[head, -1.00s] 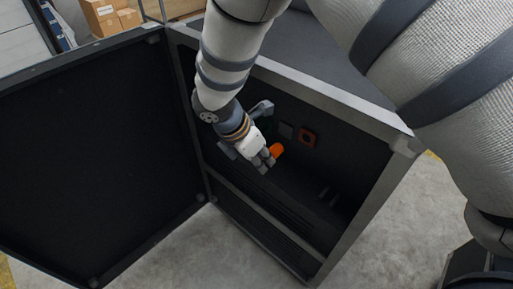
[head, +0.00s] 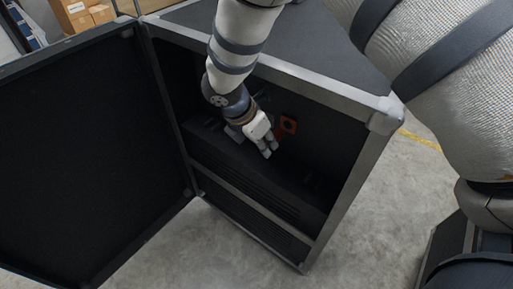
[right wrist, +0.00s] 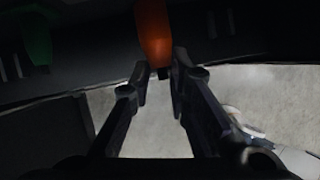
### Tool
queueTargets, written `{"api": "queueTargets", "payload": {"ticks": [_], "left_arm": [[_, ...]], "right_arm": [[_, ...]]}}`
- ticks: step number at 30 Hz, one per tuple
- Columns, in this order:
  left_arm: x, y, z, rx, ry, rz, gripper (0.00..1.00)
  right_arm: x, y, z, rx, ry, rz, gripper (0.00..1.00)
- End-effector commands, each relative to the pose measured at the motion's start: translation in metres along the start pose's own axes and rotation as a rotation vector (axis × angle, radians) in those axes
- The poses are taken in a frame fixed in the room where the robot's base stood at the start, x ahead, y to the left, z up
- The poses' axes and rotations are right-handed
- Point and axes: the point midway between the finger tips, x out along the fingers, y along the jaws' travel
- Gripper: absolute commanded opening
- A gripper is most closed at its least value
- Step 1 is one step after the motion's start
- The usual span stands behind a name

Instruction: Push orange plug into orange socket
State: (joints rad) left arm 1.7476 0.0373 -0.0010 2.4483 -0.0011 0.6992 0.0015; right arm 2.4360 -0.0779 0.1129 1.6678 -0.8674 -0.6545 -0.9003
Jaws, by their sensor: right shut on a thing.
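The orange socket (head: 288,123) is a small orange square on the dark inner wall of the open case. My right gripper (head: 269,152) is inside the case, just to the left of and below the socket in the head view. In the right wrist view the orange plug (right wrist: 153,35) is at the top middle, and my right gripper (right wrist: 158,78) is shut on its lower end. In the head view the plug is mostly hidden by the gripper. Whether the plug touches the socket cannot be told. My left gripper is not in view.
The black case (head: 335,222) has a pale metal frame, and its large door (head: 80,150) stands open on the left. A green part (right wrist: 38,38) shows at the upper left in the wrist view. Cardboard boxes (head: 82,15) stand behind. Concrete floor is clear in front.

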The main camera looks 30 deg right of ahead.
Motion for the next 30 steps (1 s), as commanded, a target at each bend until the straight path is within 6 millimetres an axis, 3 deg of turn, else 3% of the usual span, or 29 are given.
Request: {"api": "queueTargets", "payload": {"ticks": [9,30], "left_arm": [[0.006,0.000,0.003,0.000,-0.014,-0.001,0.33],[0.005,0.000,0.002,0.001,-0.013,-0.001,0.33]], "right_arm": [[0.008,0.003,0.017,0.000,0.000,-0.001,0.00],[0.007,0.003,0.018,0.001,-0.001,0.000,0.00]]}}
